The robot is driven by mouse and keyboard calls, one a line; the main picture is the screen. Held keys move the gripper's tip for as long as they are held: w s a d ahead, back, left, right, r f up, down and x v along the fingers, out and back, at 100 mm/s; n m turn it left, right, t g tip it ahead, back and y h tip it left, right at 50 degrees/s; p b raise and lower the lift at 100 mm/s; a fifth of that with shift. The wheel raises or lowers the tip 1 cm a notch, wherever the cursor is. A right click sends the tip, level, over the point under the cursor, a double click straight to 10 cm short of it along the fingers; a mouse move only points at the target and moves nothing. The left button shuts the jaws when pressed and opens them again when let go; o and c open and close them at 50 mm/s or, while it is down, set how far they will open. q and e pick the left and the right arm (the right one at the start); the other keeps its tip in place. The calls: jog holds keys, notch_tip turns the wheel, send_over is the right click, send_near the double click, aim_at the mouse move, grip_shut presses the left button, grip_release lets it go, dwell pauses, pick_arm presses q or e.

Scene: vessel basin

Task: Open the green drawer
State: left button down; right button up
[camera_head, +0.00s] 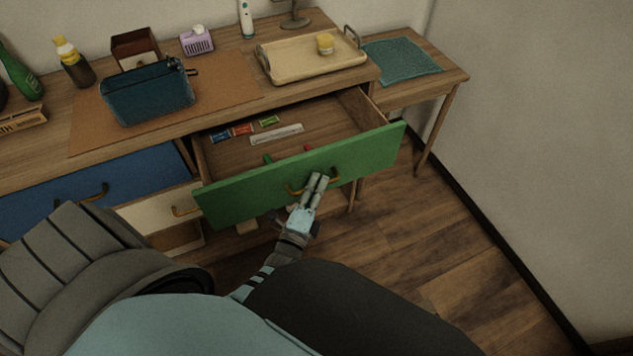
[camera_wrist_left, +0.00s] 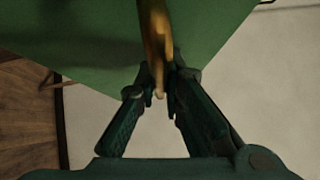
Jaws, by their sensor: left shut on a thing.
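The green drawer (camera_head: 255,188) is pulled well out of the wooden dresser, its front standing clear of the cabinet. My left gripper (camera_head: 317,183) is at the brass handle (camera_head: 333,178) on the green front. In the left wrist view the handle (camera_wrist_left: 155,45) runs down between the two fingers (camera_wrist_left: 160,95), and the gripper is shut on it. The green front also fills the top of that view (camera_wrist_left: 90,40). Inside the drawer lie small coloured packets (camera_head: 243,129) and a pale flat strip (camera_head: 276,134). My right gripper does not show.
A blue drawer (camera_head: 130,178) and a cream drawer (camera_head: 158,215) are shut at the left. On top stand a dark teal bag (camera_head: 148,95) and a wooden tray (camera_head: 300,62). A side table (camera_head: 455,73) stands at right. The floor (camera_head: 440,250) at right is clear.

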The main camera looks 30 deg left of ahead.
pick_arm(q)
jog(key=c, duration=1.7)
grip_release()
jog(key=v, duration=0.7)
jog(key=shift+s, duration=0.35)
